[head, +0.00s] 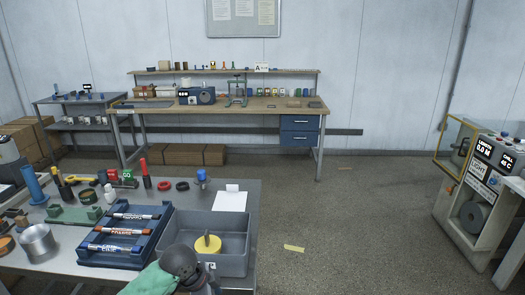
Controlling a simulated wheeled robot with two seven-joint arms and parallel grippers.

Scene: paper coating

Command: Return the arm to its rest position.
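Part of one of my arms shows at the bottom edge, a dark rounded joint with a green covering beside it, in front of the grey bin. I cannot make out any gripper fingers on it. Neither my left nor my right gripper shows clearly in the head view. The grey bin (234,262) stands at the front right of the near table (215,172), and a yellow round piece (208,244) lies in it.
A blue rack (84,257) with several labelled tubes is left of the bin. Cups, rings and bottles crowd the table's left. A machine (472,190) stands at far right; a workbench (225,104) stands at the back.

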